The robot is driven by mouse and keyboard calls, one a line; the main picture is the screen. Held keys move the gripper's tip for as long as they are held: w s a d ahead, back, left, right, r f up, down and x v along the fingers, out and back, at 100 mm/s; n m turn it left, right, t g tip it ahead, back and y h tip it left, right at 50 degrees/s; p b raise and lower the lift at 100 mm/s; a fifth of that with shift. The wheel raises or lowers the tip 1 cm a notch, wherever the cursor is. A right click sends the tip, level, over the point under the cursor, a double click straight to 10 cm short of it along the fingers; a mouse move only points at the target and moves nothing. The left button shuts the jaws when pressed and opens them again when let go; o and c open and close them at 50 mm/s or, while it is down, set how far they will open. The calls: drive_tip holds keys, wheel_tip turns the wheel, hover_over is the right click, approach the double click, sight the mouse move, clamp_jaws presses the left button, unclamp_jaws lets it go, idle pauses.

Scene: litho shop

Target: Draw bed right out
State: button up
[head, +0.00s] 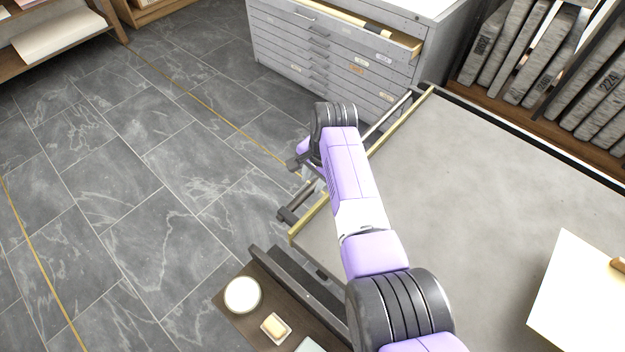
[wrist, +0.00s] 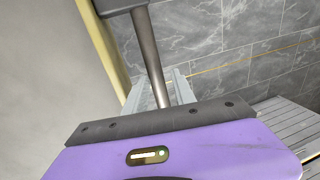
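The bed (head: 480,190) is a broad grey slab with a yellowish edge, on the right of the head view; its edge (wrist: 98,45) also shows in the wrist view. Beyond its left end, a metal bar (wrist: 150,55) runs between dark end brackets (head: 287,215). My gripper (head: 314,186) is at this bar, partly hidden by my own arm. In the wrist view, pale fingers (wrist: 160,92) lie on either side of the bar. I cannot tell whether they press on it.
A grey flat-file cabinet (head: 335,50) with its top drawer open stands beyond the bed. A dark side shelf (head: 250,318) holds a round white tub (head: 242,295) and a small block (head: 275,328). Stone slabs (head: 520,50) fill a rack at upper right. The tiled floor (head: 150,180) at left is clear.

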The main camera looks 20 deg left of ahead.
wheel_tip(320, 180, up, 7)
drive_tip(key=d, duration=0.1)
drive_tip(key=shift+s+f+p, duration=0.2)
drive_tip(key=shift+p, duration=0.15)
drive_tip(key=shift+d, duration=0.1)
